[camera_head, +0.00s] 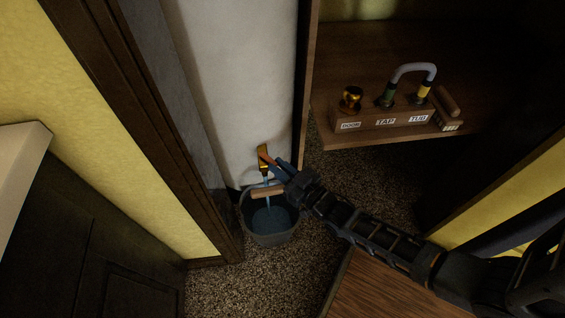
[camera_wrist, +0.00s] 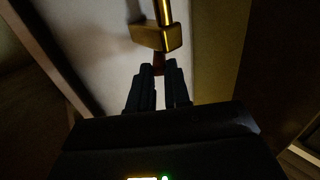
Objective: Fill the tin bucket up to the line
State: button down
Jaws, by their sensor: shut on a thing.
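The grey tin bucket (camera_head: 272,240) stands upright on the floor against the white wall, with a wooden handle grip (camera_head: 267,192) across its top. Blue water (camera_head: 270,216) lies inside, and a thin stream falls into it from the brass tap (camera_head: 264,155). I cannot make out a fill line. My gripper (camera_head: 279,164) is at the tap, above the bucket's rim. In the wrist view, the brass tap (camera_wrist: 158,38) is just ahead of my fingers (camera_wrist: 159,72), which are shut on a small brownish lever (camera_wrist: 159,62) below the brass block. The fingers partly hide the lever.
A dark door frame stands left of the bucket. A wooden surface (camera_head: 375,290) lies below my arm.

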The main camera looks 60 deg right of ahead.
jog(key=shift+w+a+m+g+h+p, duration=0.1)
jog(key=shift+a+m+g+h+p, duration=0.25)
jog(key=shift+m+h, duration=0.45)
jog(key=shift+w+a+m+g+h+p, duration=0.1)
jog(key=shift+a+m+g+h+p, duration=0.3)
jog(key=shift+h, duration=0.7)
jog(key=shift+w+a+m+g+h, duration=0.3)
jog(key=shift+m+g+h, duration=0.25)
jog(key=shift+m+h, duration=0.25)
jog(key=shift+w+a+m+g+h, duration=0.15)
jog(key=shift+a+m+g+h, duration=0.15)
jog(key=shift+m+g+h, duration=0.45)
jog(key=shift+w+a+h, duration=0.15)
jog(key=shift+a+h, duration=0.05)
jog(key=shift+h, duration=0.25)
jog(key=c, duration=1.1)
grip_release()
jog(key=shift+p+v, duration=0.55)
jog(key=shift+v, duration=3.35)
